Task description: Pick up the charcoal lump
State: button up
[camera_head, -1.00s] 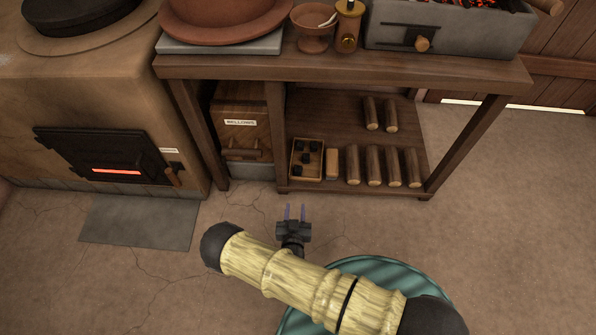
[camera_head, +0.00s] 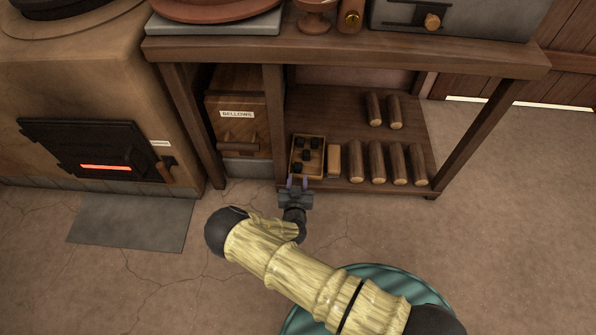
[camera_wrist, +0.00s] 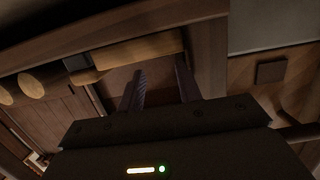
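Several small black charcoal lumps (camera_head: 304,155) lie in a shallow wooden tray (camera_head: 322,158) on the lower shelf of the bench. I cannot tell which lump is meant. My gripper (camera_head: 297,182) is just in front of the tray's near edge in the head view, its two fingers apart with nothing seen between them. In the wrist view my gripper (camera_wrist: 160,82) also shows its fingers apart. That view is dim, and I cannot make out the lumps clearly in it.
A box labelled BELLOWS (camera_head: 238,124) is on the left, past a bench post (camera_head: 275,125). The bench top (camera_head: 400,62) overhangs the shelf. The stove (camera_head: 85,90) glows at far left.

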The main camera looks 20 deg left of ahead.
aim_at(298, 169)
jog(key=shift+w, duration=0.1)
jog(key=shift+w+a+f+b, duration=0.3)
jog(key=shift+w+f+b, duration=0.15)
jog(key=shift+w+b, duration=0.45)
jog(key=b+x, duration=0.2)
jog(key=shift+w+b, duration=0.2)
jog(key=shift+b, duration=0.1)
jog(key=shift+w+a, duration=0.15)
jog(key=shift+w, duration=0.2)
jog(key=shift+c, duration=0.2)
jog(key=shift+f, duration=0.1)
grip_shut()
